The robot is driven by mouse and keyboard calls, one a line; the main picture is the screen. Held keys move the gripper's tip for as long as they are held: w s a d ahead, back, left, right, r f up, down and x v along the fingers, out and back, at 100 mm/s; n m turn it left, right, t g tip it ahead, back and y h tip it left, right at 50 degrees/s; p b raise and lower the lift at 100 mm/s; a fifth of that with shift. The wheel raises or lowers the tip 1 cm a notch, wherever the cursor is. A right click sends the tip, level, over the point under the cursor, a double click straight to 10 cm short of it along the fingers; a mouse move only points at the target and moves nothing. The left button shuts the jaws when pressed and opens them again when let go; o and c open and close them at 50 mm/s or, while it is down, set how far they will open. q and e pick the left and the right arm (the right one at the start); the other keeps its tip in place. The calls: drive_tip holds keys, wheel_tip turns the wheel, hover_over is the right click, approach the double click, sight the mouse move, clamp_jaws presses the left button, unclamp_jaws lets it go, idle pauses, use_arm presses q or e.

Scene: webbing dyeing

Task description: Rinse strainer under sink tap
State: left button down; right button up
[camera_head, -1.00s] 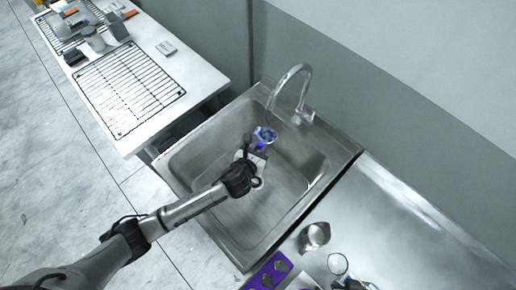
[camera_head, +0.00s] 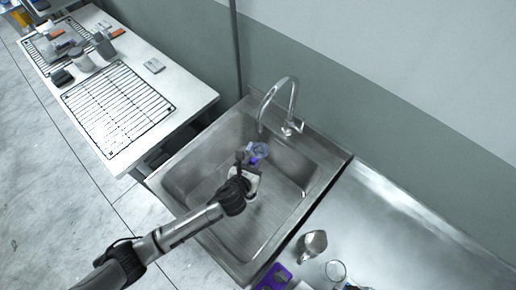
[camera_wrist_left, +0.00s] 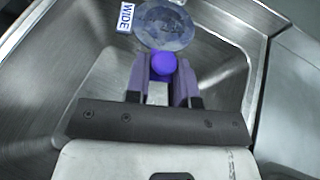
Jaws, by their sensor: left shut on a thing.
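My left gripper (camera_head: 250,166) is over the sink basin and is shut on the purple handle of the strainer (camera_head: 261,149). In the left wrist view the strainer (camera_wrist_left: 164,27) is a round, greyish mesh disc ahead of the fingers, with a white "WIDE" label beside it. The purple handle end (camera_wrist_left: 163,65) sits between the two fingers of the left gripper (camera_wrist_left: 163,80). The curved metal tap (camera_head: 282,100) stands at the back of the sink (camera_head: 185,172), and its spout end is just above and beside the strainer. I cannot make out any water. My right gripper is not in view.
A white table (camera_head: 198,88) with a wire rack (camera_head: 118,105) and several small containers stands at left. A metal counter (camera_head: 400,225) adjoins the sink at right, with a metal jug (camera_head: 313,244), a glass beaker (camera_head: 335,271) and a purple device (camera_head: 273,277). A wall rises behind.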

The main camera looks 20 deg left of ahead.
use_arm(q)
drive_tip(key=shift+w+a, duration=0.15)
drive_tip(key=shift+w, duration=0.05)
drive_tip(key=shift+w+a+p, duration=0.2)
drive_tip(key=shift+w+p, duration=0.1)
drive_tip(key=shift+p, duration=0.05)
drive_tip(key=shift+s+d, duration=0.1)
drive_tip(key=shift+s, duration=0.1)
drive_tip(key=shift+s+d+p, duration=0.25)
drive_tip(key=shift+s+p, duration=0.05)
drive_tip(key=shift+p, duration=0.15)
drive_tip(key=s+a+p, duration=0.3)
drive_tip(key=s+a, duration=0.1)
drive_tip(key=a, duration=0.2)
drive_tip(key=shift+s+a, duration=0.25)
drive_tip(key=shift+s, duration=0.1)
idle(0.6)
idle(0.6)
